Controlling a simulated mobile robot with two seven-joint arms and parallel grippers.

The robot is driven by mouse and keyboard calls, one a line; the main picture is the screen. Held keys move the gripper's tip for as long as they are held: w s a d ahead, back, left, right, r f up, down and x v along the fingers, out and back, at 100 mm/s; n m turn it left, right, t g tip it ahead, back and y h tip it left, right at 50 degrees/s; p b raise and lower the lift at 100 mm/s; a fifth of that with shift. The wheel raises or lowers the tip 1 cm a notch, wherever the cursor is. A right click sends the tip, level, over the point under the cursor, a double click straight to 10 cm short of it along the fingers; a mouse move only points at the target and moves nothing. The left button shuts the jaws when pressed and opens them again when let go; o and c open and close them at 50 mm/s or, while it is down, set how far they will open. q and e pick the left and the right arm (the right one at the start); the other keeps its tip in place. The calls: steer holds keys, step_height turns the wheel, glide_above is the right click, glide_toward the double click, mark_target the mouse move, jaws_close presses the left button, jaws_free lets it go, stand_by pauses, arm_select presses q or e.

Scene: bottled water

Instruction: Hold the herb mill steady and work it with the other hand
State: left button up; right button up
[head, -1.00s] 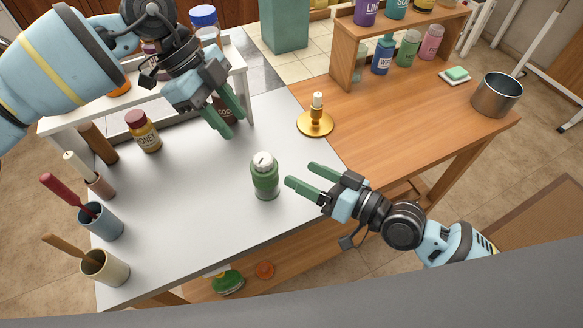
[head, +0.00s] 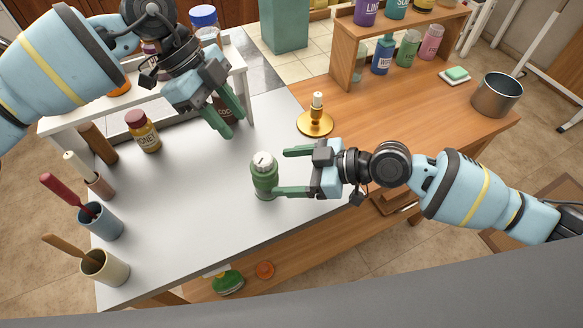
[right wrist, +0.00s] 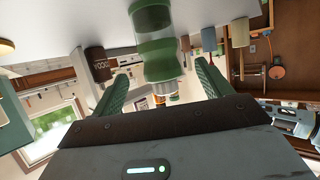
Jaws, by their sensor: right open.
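The herb mill (head: 264,180), green with a clear band and a white top, stands upright on the grey table top. My right gripper (head: 281,172) is open to the right of the mill. Its lower finger reaches the mill's lower right side in the head view; whether it touches, I cannot tell. In the right wrist view the mill (right wrist: 157,40) appears upside down, beyond and between the spread fingers (right wrist: 160,75). My left gripper (head: 235,127) is open and empty, up and left of the mill, with its fingers pointing down.
A honey jar (head: 145,135) and several utensil cups, such as a blue one (head: 102,222), stand along the left. A dark cocoa jar (head: 226,104) is partly hidden behind my left gripper. A brass candle holder (head: 315,123) stands on the wooden table. The grey top around the mill is clear.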

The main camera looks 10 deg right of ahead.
mark_target(258, 173)
steer(key=shift+x, duration=3.95)
steer(key=shift+c, duration=0.4)
steer(key=c, duration=1.1)
steer(key=shift+o, duration=0.2)
steer(key=o, duration=0.5)
steer(key=shift+c, duration=0.2)
steer(key=c, duration=0.3)
steer(key=shift+c, duration=0.2)
